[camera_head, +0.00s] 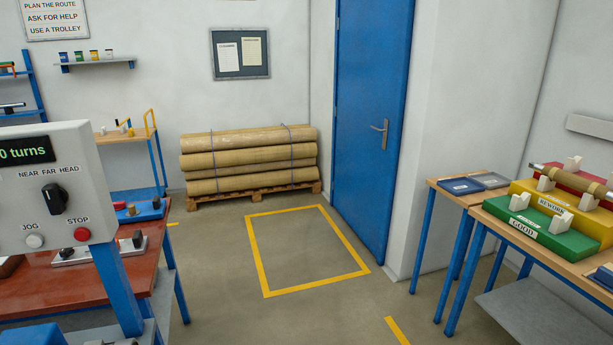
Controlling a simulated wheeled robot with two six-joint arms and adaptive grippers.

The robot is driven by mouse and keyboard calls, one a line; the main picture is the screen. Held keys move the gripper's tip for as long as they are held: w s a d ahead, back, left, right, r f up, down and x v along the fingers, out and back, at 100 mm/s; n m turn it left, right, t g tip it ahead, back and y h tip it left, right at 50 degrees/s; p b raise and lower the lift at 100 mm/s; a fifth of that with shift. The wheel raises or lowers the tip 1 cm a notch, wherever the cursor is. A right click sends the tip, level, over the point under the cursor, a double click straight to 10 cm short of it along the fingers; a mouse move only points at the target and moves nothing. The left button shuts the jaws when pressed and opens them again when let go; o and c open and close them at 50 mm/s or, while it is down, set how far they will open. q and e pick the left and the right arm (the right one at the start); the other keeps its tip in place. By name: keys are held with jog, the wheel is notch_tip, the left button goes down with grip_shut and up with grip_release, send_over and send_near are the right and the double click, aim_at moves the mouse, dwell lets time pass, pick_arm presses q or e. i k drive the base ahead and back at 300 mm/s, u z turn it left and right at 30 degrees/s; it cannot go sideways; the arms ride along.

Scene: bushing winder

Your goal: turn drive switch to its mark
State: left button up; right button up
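A light grey control box (20,180) stands at the left edge of the head view on a blue post. A white JOG button (34,241) and a red STOP button (82,234) are below the switch. A dark display (25,151) above it ends in "0 turns". The box's left part is cut off by the frame. Neither of my grippers shows.
A red-brown bench (60,287) with tools is behind the box. A yellow floor outline (310,288) encloses clear floor. Wrapped rolls (248,160) lie on a pallet by a blue door (370,110). A table at right carries green GOOD (540,232) and yellow REWORK (560,207) stands.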

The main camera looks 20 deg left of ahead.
aim_at(56, 197)
jog(key=u, duration=1)
jog(key=i, duration=0.85)
jog(key=u, duration=0.85)
